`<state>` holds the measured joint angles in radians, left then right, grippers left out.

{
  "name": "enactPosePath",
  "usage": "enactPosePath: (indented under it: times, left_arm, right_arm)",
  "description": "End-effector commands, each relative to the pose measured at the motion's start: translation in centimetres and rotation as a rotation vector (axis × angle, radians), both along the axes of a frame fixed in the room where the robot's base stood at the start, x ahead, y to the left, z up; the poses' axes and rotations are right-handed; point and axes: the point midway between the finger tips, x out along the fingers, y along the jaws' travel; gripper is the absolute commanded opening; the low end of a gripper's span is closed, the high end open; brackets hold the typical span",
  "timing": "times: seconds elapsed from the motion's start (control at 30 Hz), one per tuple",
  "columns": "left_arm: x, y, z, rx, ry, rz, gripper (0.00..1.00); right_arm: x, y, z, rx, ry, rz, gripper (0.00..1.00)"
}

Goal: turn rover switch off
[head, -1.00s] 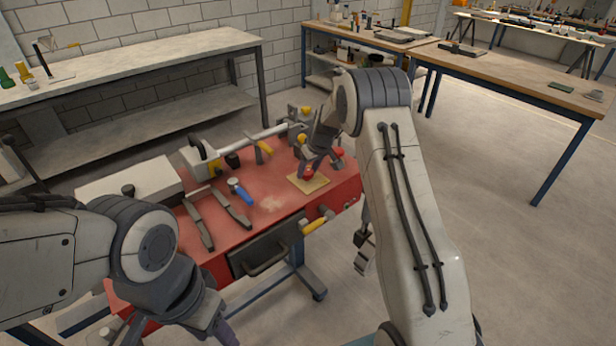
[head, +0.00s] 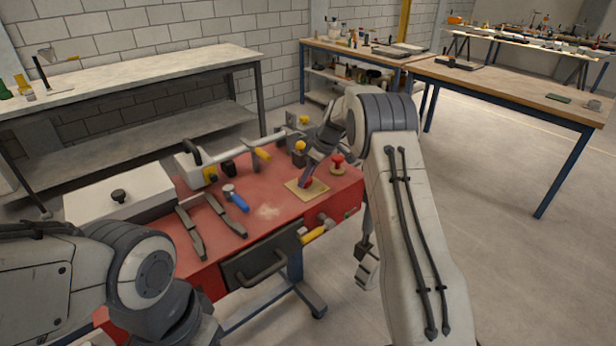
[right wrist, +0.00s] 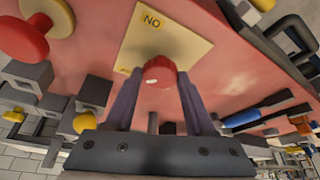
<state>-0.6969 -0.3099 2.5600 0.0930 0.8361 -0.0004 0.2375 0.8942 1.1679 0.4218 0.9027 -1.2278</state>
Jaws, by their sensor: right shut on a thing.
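The rover switch is a red knob (right wrist: 159,72) on a yellow plate (right wrist: 190,45) that lies on the red top of the cart. Lettering on the plate reads "NO" in the right wrist view, which may be "ON" seen upside down. My right gripper (right wrist: 160,82) has a finger on each side of the knob and is shut on it. In the head view the right gripper (head: 307,181) reaches down to the plate (head: 293,187) and partly covers the knob (head: 309,182). My left arm comes in at the lower left; its gripper is out of the picture.
A red mushroom-shaped knob (head: 338,160) stands just right of the plate. Yellow-tipped grey fittings (head: 299,157) stand behind. A blue-handled tool (head: 236,198), dark flat bars (head: 190,233) and a white box (head: 119,194) lie left. A yellow-handled tool (head: 314,234) is at the front edge.

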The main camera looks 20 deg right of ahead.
Motion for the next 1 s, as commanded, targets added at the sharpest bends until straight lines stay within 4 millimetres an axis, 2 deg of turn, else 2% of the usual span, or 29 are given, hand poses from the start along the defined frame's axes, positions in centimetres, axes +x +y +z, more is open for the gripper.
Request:
enactPosePath:
  times: [0.27,0.3,0.37,0.4,0.77,0.87,1.0]
  left_arm:
    - [0.0,0.0,0.0,0.000,0.000,0.000,0.50]
    - [0.0,0.0,0.0,0.000,0.000,0.000,0.50]
    - [0.0,0.0,0.0,0.000,0.000,0.000,0.50]
    - [0.0,0.0,0.0,0.000,0.000,0.000,0.50]
    - [0.0,0.0,-0.1,0.000,0.000,0.000,0.50]
    - [0.0,0.0,-0.3,0.000,0.000,0.000,0.50]
    - [0.0,0.0,-0.6,0.000,0.000,0.000,0.50]
  right_arm:
    - [0.1,-0.1,0.1,-0.004,-0.005,0.001,0.00]
    - [0.1,-0.1,0.1,-0.004,-0.005,0.001,0.58]
    - [0.1,-0.1,0.1,-0.004,-0.005,0.001,0.81]
    - [0.1,-0.1,0.1,-0.003,-0.004,0.000,0.84]
    - [-0.1,-0.2,0.5,-0.002,-0.003,0.000,0.84]
    - [-0.4,-0.5,1.6,-0.002,-0.004,-0.001,0.84]
    - [-1.1,-1.3,4.1,-0.003,-0.006,-0.001,0.84]
